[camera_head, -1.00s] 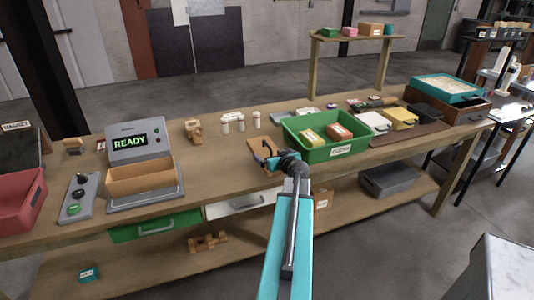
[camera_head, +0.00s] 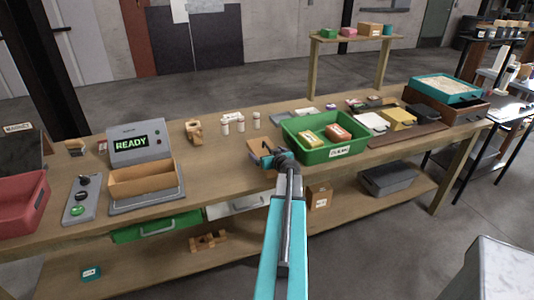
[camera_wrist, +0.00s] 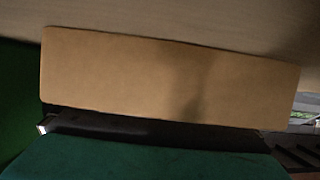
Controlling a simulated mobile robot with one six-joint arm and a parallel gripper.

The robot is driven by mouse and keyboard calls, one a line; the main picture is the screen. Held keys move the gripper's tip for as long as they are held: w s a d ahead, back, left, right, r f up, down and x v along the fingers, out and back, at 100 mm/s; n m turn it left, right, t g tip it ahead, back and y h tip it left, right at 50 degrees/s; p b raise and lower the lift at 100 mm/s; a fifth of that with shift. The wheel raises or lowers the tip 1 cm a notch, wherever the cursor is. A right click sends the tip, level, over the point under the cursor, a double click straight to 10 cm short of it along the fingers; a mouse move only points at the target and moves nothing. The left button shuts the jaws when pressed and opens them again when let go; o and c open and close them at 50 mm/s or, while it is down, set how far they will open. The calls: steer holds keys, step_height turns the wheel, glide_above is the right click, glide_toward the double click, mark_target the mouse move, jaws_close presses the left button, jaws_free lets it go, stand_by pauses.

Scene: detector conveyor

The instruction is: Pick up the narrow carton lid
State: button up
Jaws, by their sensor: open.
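The narrow carton lid (camera_head: 255,146) is a tan, flat-looking piece on the workbench, just left of the green tray. In the head view my gripper (camera_head: 263,157) is over it and hides much of it. In the wrist view the lid (camera_wrist: 165,75) fills the middle as a long, slightly tilted tan panel with a soft shadow on it. My gripper is open and very close to the lid. Its fingertips are not clear in the wrist view, so I cannot tell whether they touch it.
The green tray (camera_head: 322,154) with two small boxes stands close to the right of my gripper. An open tan carton (camera_head: 142,180) sits on the scale at left, by the READY display (camera_head: 132,143). Small white bottles (camera_head: 241,126) stand behind the lid. Bare bench (camera_head: 218,170) lies to the left.

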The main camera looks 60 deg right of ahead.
stand_by(0.6)
steer(key=c, duration=1)
steer(key=shift+r, duration=0.15)
steer(key=shift+r+b, duration=0.95)
steer(key=shift+r, duration=3.9)
